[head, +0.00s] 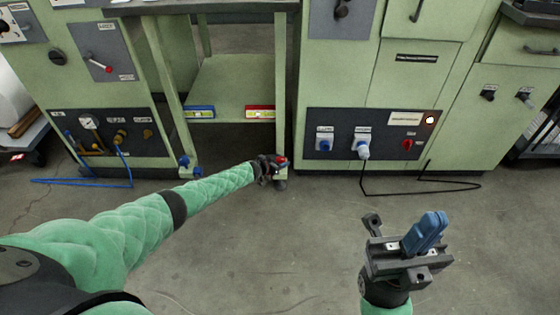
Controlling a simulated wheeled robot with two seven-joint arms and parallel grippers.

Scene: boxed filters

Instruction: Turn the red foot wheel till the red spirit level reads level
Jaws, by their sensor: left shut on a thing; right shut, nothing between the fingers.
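The red spirit level (261,112) lies on the front edge of the green bench's lower shelf, at its right end. Its vial shows as a yellowish patch, but the bubble is too small to read. The red foot wheel (283,160) is at the bottom of the bench's right front leg, partly hidden by my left gripper. My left gripper (274,166) is shut on the red foot wheel, with its arm reaching in from the left. My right gripper (429,229), with blue fingers, is shut and empty, held out over the floor at the lower right.
A blue spirit level (200,112) lies on the shelf's left end. Blue foot wheels (184,161) are at the left leg. Green cabinets stand on both sides. A blue hose (80,184) and a black cable (415,194) lie on the floor. The middle floor is clear.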

